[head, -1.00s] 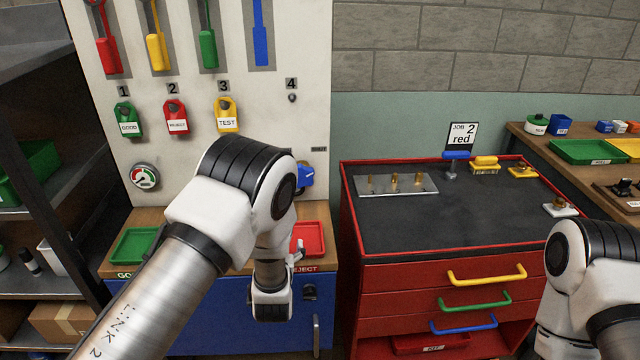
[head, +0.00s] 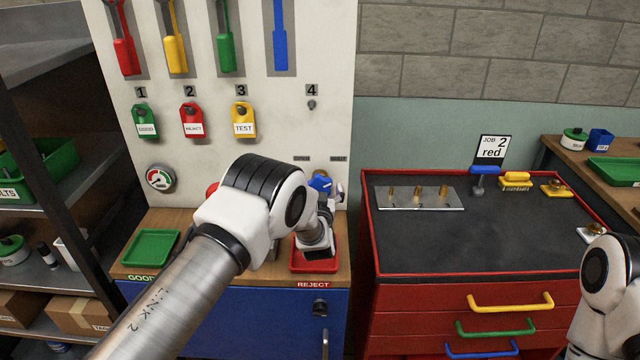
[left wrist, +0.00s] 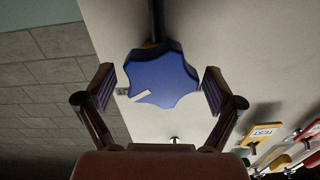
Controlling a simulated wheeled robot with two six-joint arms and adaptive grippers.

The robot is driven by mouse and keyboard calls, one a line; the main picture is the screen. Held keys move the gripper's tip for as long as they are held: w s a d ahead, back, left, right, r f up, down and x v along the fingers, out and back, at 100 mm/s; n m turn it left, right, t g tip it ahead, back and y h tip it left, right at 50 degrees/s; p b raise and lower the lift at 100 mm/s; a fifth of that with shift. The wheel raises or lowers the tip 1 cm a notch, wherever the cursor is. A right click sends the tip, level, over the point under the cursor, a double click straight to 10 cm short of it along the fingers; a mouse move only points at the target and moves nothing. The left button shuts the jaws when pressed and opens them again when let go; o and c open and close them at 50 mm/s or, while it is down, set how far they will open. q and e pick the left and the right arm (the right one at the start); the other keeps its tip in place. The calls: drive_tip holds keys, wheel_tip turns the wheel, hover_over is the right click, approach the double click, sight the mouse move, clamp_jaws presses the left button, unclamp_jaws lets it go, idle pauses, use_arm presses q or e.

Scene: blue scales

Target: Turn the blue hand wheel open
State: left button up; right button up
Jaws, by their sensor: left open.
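The blue hand wheel (left wrist: 160,80) shows large in the left wrist view, lobed, with a white mark near its lower left edge. It stands out from the pale panel. In the head view the blue hand wheel (head: 320,183) is partly hidden behind my left arm. My left gripper (left wrist: 158,90) is open, one finger on each side of the wheel, with gaps visible between fingers and wheel. In the head view my left gripper (head: 335,192) is small and partly hidden at the wheel. My right gripper is out of view; only part of my right arm shows at the right edge.
A red REJECT tray (head: 315,262) and a green GOOD tray (head: 150,248) lie on the wooden ledge below. A gauge (head: 160,179) is on the panel (head: 150,80) at left. A red tool cabinet (head: 420,250) stands to the right.

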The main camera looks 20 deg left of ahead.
use_arm(q)
drive_tip(key=shift+w+r, duration=0.15)
drive_tip(key=shift+w, duration=0.05)
drive_tip(key=shift+s+r, duration=0.2)
drive_tip(key=shift+r, duration=0.05)
drive_tip(key=shift+w+f, duration=0.15)
drive_tip(key=c, duration=1.1)
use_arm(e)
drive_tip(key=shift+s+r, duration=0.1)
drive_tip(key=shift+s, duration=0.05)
use_arm(q)
drive_tip(key=shift+c, duration=0.2)
